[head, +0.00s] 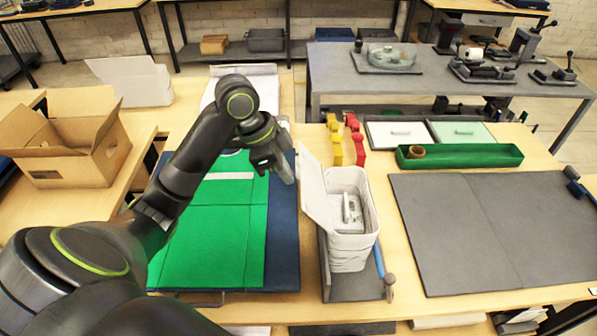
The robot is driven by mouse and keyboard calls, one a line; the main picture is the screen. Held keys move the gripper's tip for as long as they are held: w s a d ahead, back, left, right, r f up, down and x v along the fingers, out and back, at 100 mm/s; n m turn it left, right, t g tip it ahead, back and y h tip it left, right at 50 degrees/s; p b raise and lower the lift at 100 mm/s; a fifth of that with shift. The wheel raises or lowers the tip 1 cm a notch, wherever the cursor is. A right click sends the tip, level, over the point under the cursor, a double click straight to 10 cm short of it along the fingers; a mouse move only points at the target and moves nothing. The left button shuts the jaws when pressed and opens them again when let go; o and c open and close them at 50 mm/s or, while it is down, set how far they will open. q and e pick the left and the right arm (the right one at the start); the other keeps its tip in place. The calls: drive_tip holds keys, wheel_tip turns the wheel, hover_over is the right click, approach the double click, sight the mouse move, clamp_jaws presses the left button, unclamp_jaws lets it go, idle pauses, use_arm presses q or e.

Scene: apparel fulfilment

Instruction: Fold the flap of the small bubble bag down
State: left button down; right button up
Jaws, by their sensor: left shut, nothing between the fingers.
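I cannot tell for certain which thing is the small bubble bag. A white, open-topped, bag-like stack (348,245) stands right of the centre, with a pale flap (318,205) raised along its left side and a small pale item (352,210) inside. Another white sheet-like piece (262,70) lies behind my left arm, partly hidden. My left gripper (289,178) is shut and empty, pointing down over the right edge of the green panels, left of the raised flap and apart from it. My right gripper is out of view.
Green panels (205,250) lie on a dark blue board (285,250). An open cardboard box (85,165) stands at the left. Yellow and red pieces (336,148), a green tray (480,156) and a grey mat (490,225) lie to the right. A blue-handled tool (380,262) lies beside the white stack.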

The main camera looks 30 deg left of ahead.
sight(304, 174)
use_arm(q)
drive_tip(key=shift+w+d+r+p, duration=0.15)
drive_tip(key=shift+w+d+p, duration=0.25)
drive_tip(key=shift+d+p, duration=0.65)
drive_tip(key=shift+w+d+r+p, duration=0.15)
drive_tip(key=shift+w+d+p, duration=0.3)
drive_tip(key=shift+p, duration=0.95)
drive_tip(key=w+d+p, duration=0.1)
drive_tip(key=w+d, duration=0.6)
drive_tip(key=d, duration=0.4)
drive_tip(key=shift+d+f, duration=0.3)
drive_tip(key=shift+d, duration=0.05)
drive_tip(key=shift+w+f, duration=0.1)
drive_tip(key=shift+f+b, duration=0.85)
drive_tip(key=shift+f, duration=1)
drive_tip(key=shift+r, duration=0.1)
